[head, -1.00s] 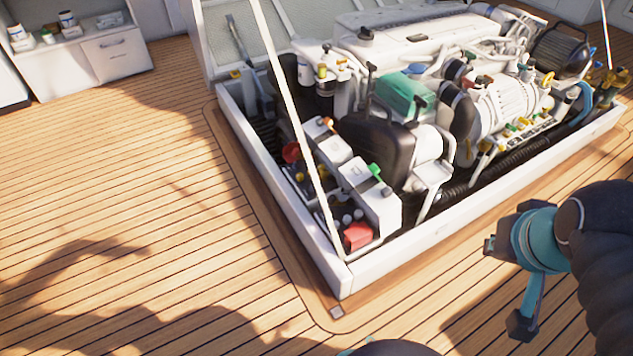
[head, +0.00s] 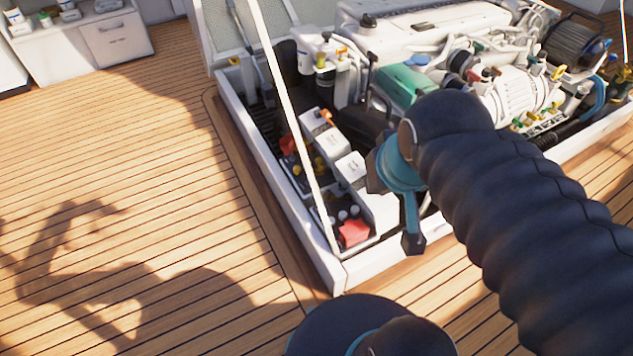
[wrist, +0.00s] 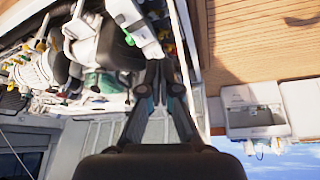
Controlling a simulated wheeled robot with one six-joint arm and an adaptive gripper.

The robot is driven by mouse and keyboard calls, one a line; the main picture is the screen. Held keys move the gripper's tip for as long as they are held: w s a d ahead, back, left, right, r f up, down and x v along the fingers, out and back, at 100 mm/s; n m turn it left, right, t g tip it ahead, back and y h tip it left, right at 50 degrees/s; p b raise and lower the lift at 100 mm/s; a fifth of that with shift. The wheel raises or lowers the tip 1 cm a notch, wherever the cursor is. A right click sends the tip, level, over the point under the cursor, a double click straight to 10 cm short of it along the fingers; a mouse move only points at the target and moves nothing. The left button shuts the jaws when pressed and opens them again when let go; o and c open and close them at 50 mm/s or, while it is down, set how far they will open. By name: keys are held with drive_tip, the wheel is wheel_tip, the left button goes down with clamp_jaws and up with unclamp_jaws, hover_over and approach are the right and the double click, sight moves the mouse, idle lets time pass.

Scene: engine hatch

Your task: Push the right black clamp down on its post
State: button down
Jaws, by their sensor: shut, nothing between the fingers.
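The white battery boxes (head: 332,143) sit at the near left end of the engine hatch in the head view. An orange clamp (head: 327,115) shows on them. I cannot make out the right black clamp or its post; my arm covers the right side of the boxes. In the wrist view the clamp cannot be picked out either. My gripper (wrist: 160,76) is shut and empty in the wrist view, its fingers together.
The white hatch frame (head: 277,202) borders the engine bay. A thin pale strut (head: 290,115) rises across its left side. A red cover (head: 353,233) lies near the front corner. The white engine (head: 440,25) fills the back. Bare wooden deck (head: 140,150) is open at left.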

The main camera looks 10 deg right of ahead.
drive_tip(key=w+f+m+g+b, duration=0.1)
drive_tip(key=w+f+m, duration=0.25)
drive_tip(key=w, duration=0.45)
drive_tip(key=w+f+m+g+b, duration=0.15)
drive_tip(key=w+m, duration=0.25)
drive_tip(key=w, duration=0.5)
drive_tip(key=w+f+m+g, duration=0.1)
drive_tip(key=w+f+m, duration=0.2)
drive_tip(key=w+f, duration=0.4)
drive_tip(key=w+d+f+m+g+b, duration=0.1)
drive_tip(key=w+f+m+g, duration=0.1)
drive_tip(key=w+f+m, duration=0.2)
drive_tip(key=w+f, duration=0.3)
drive_tip(key=f, duration=0.5)
drive_tip(key=shift+w+d+f+h, duration=0.15)
drive_tip(key=shift+d+f+h, duration=0.15)
drive_tip(key=shift+h, duration=0.1)
